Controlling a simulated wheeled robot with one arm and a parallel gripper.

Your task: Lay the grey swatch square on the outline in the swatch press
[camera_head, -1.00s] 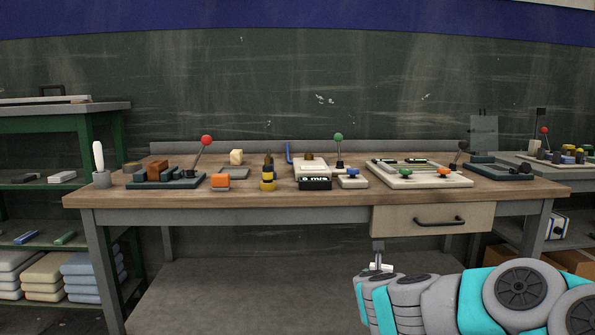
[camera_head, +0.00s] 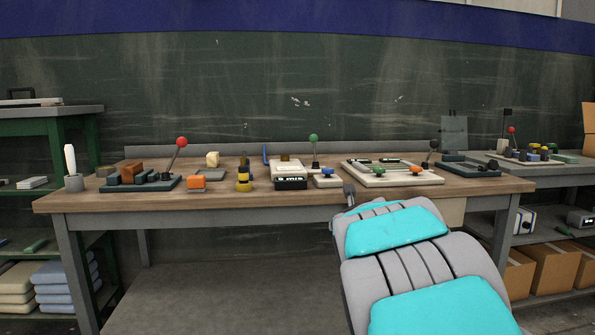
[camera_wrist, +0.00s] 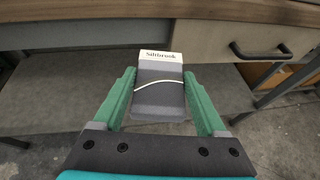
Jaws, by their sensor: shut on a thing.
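In the wrist view my gripper (camera_wrist: 158,78) has its green fingers shut on a grey swatch (camera_wrist: 158,102). The swatch has a white printed label along its far edge and a thin pale curved line across it. It is held in front of the bench's front edge. In the head view my arm hides most of the gripper, and the swatch cannot be made out. A dark base with an upright grey plate (camera_head: 454,136) at the bench's back right may be the swatch press. No outline can be made out.
A drawer (camera_wrist: 243,44) is in the bench front.

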